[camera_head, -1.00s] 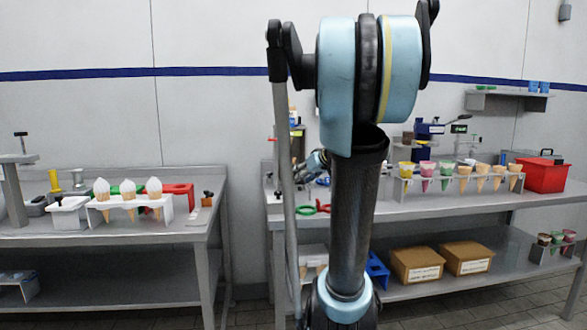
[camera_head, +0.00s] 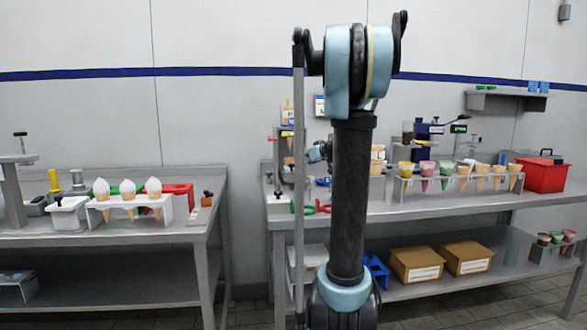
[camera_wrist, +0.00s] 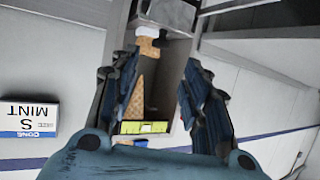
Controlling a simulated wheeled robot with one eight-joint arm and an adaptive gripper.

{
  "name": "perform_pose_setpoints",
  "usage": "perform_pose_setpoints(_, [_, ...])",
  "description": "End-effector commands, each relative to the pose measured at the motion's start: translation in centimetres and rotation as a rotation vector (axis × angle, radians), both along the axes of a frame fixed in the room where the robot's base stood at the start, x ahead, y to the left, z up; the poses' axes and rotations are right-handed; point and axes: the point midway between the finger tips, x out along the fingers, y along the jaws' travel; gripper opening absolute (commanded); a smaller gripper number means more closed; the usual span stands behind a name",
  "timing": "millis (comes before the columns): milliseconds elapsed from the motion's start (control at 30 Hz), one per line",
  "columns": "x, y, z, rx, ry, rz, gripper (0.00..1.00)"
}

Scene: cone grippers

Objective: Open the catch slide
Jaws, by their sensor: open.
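A tall grey cone dispenser (camera_head: 284,160) stands at the left end of the right bench. In the wrist view the dispenser (camera_wrist: 178,55) shows as a grey channel with a tan cone (camera_wrist: 137,100) in it. A bright yellow-green piece (camera_wrist: 143,127) lies across the channel's end; I cannot tell whether it is the catch slide. My gripper (camera_wrist: 160,60) is open, its two dark blue fingers either side of the channel in the picture. I see no clear contact. In the head view my gripper (camera_head: 318,153) is small, just right of the dispenser.
A "CONE MINT" sign (camera_wrist: 28,117) hangs on the wall. Green rings (camera_head: 304,208) and a red item (camera_head: 324,208) lie on the bench below. A rack of filled cones (camera_head: 440,186) and a red box (camera_head: 541,175) stand to the right.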

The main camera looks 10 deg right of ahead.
Motion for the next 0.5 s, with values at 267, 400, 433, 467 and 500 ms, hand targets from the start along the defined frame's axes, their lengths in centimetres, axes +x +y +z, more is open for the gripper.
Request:
perform_pose_setpoints(267, [3.5, 1.5, -1.5, 0.0, 0.0, 0.002, 0.43])
perform_pose_setpoints(400, [5.1, 2.1, -2.3, 0.0, 0.0, 0.001, 0.43])
perform_pose_setpoints(433, [5.5, 2.3, -2.4, 0.0, 0.0, 0.001, 0.43])
perform_pose_setpoints(467, [5.8, 2.5, -2.6, 0.001, 0.0, 0.002, 0.43])
perform_pose_setpoints(500, [6.3, 2.7, -2.8, 0.0, 0.0, 0.002, 0.43])
